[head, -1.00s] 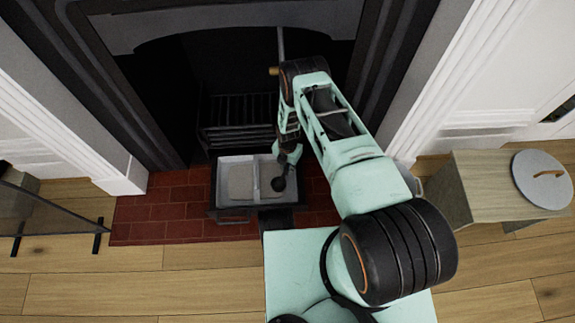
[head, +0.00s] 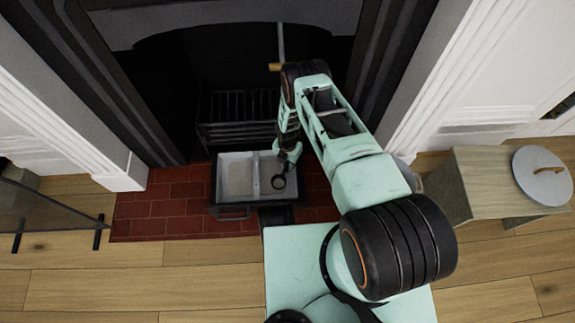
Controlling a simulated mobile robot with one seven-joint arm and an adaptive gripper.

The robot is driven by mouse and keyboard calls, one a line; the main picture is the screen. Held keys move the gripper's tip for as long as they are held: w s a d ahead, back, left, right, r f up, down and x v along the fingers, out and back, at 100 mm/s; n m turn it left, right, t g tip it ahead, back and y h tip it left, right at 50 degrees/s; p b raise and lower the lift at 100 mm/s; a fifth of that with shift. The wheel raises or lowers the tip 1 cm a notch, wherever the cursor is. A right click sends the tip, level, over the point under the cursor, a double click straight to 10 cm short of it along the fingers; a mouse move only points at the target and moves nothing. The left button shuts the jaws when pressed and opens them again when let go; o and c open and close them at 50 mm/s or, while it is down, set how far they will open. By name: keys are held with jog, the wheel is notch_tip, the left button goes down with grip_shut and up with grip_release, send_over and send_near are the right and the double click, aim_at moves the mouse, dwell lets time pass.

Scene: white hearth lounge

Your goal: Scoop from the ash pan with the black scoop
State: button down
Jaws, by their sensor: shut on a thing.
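The ash pan (head: 233,209) is a grey metal tray with a front handle, on the red brick hearth before the grate. A divider splits it into left and right compartments, and pale grey ash (head: 238,178) shows in the left one. My gripper (head: 290,156) is over the right rear of the pan, shut on the black scoop (head: 278,190). The scoop's round bowl is over the right compartment, its dark rim showing as a ring around a grey inside that looks like ash. I cannot tell whether the bowl touches the pan floor. The grip on the handle is mostly hidden.
The black grate (head: 238,121) and fireplace opening stand behind the pan. A glass screen (head: 50,212) is at the left. A wooden box (head: 470,185) and a round grey lid (head: 541,180) with a brown handle are at the right. The front floor is clear at left.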

jog(key=shift+r+p, duration=2.15)
jog(key=shift+r, duration=1.35)
